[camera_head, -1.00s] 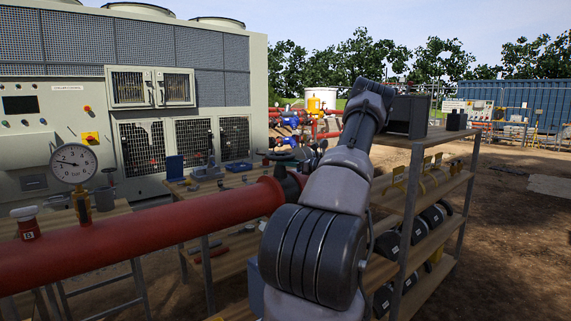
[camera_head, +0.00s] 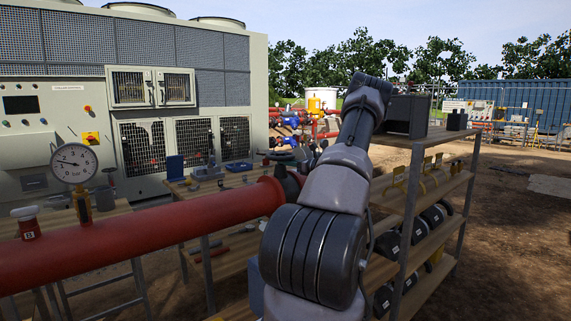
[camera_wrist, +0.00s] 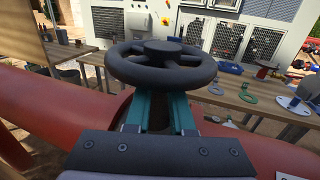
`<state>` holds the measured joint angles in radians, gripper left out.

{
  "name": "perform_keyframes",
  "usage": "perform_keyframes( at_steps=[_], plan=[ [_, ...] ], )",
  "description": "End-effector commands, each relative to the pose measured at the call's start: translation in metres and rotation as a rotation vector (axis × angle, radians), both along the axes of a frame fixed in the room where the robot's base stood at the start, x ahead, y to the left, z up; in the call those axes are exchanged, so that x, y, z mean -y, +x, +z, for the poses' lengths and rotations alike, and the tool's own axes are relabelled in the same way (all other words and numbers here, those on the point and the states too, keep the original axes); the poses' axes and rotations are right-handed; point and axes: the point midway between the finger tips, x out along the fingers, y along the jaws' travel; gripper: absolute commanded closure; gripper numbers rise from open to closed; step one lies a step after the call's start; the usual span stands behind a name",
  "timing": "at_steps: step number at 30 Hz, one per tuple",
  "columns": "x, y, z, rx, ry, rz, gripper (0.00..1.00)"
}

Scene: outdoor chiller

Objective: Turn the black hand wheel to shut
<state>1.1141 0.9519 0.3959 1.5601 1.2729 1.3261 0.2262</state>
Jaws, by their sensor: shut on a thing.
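The black hand wheel (camera_wrist: 195,70) fills the upper middle of the wrist view, with spokes and a round hub. In the head view the wheel (camera_head: 280,156) shows only in part at the end of the red pipe (camera_head: 150,228), beside my arm. My gripper (camera_wrist: 160,100) reaches in from below in the wrist view, its two teal fingers ending under the near rim of the wheel. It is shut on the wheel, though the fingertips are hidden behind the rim. In the head view my arm hides the gripper.
A pressure gauge (camera_head: 74,164) and a white-topped valve marked B (camera_head: 27,222) stand on the pipe at left. A shelf rack (camera_head: 408,190) stands close to the right of my arm. A workbench (camera_wrist: 245,100) with loose parts lies beyond the wheel.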

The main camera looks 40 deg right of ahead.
Motion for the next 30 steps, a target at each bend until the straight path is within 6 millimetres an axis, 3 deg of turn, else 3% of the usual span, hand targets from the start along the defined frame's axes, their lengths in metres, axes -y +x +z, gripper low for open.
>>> perform_keyframes(
  at_steps=[2,3,5,17,30],
  plan=[
    [0.000,0.000,0.000,0.000,0.000,0.000,1.00],
    [0.000,0.000,0.000,0.000,0.000,0.000,0.71],
    [0.000,0.000,0.000,0.000,0.000,0.000,0.48],
    [0.003,-0.005,0.000,-0.001,0.000,-0.001,0.48],
    [0.032,-0.080,0.000,-0.001,0.000,-0.002,0.48]
  ],
)
